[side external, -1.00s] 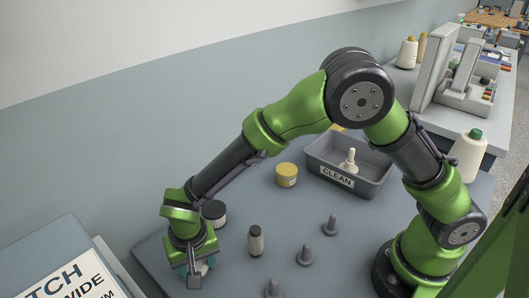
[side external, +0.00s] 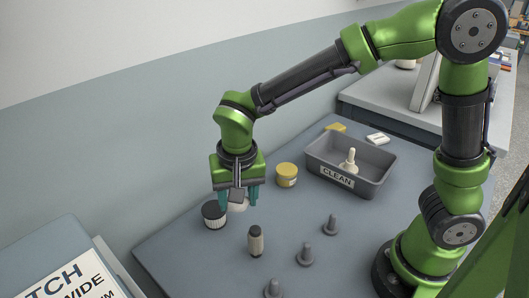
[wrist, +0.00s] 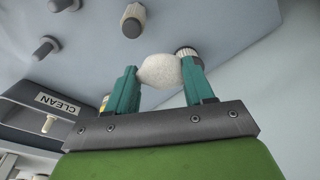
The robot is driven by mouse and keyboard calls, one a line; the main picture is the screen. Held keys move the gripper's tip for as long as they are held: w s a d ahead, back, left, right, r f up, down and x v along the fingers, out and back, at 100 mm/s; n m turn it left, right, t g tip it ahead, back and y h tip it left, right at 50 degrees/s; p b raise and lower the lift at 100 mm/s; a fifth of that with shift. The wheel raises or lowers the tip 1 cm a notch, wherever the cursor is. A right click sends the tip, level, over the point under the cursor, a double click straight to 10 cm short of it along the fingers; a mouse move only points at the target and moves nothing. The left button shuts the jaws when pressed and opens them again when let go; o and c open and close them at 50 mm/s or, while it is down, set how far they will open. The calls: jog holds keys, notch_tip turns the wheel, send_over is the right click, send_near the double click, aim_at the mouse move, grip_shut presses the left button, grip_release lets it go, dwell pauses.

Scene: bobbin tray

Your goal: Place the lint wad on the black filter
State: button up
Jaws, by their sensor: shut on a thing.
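The lint wad (wrist: 161,71) is a pale, speckled, rounded lump between my teal fingertips in the wrist view. My gripper (wrist: 163,76) is shut on it and holds it above the table. In the side view my gripper (side external: 238,200) points down, with the wad (side external: 238,207) partly showing between its fingers. The black filter (side external: 214,215), a short ribbed cylinder with a dark top, stands on the table just left of my gripper. In the wrist view the filter (wrist: 186,51) shows beyond the right fingertip, which hides part of it. The wad appears apart from the filter.
A small dark-topped bobbin (side external: 255,241) and several grey pegs (side external: 331,225) stand in front and to the right. A yellow jar (side external: 287,175) and a grey CLEAN bin (side external: 376,187) holding a cream bobbin (side external: 349,162) are farther right.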

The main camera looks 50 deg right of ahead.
jog(key=s+d+f+m, duration=0.1)
jog(key=s+d+f, duration=0.1)
jog(key=s+d, duration=0.35)
send_over(213, 208)
jog(key=shift+s+f, duration=0.1)
jog(key=shift+f, duration=2.6)
jog(key=shift+s+f, duration=0.1)
jog(key=o, duration=1)
